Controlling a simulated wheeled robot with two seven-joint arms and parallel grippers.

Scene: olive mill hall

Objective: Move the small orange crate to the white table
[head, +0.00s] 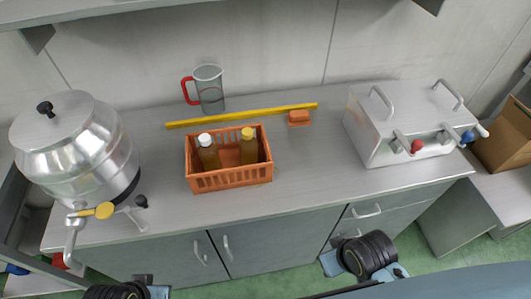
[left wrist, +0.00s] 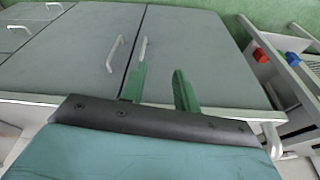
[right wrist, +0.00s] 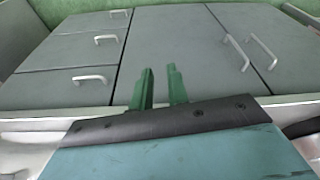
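The small orange crate (head: 229,178) stands upright on the grey metal counter (head: 310,187) in the head view. Two bottles with brownish contents stand in it, one with a white cap (head: 208,153) and one with a yellow cap (head: 248,147). My left gripper (left wrist: 160,87) is open and empty, its green fingers apart in front of the cabinet doors. My right gripper (right wrist: 160,86) is also open and empty, with a narrower gap. Both are away from the crate, which neither wrist view shows. I cannot identify a white table in these views.
A steel urn with a tap (head: 78,150) stands left of the crate, and a steel box with handles (head: 400,125) stands right. Behind it are a jug with a red handle (head: 208,90), a yellow bar (head: 240,116) and an orange block (head: 299,117). The counter front is clear.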

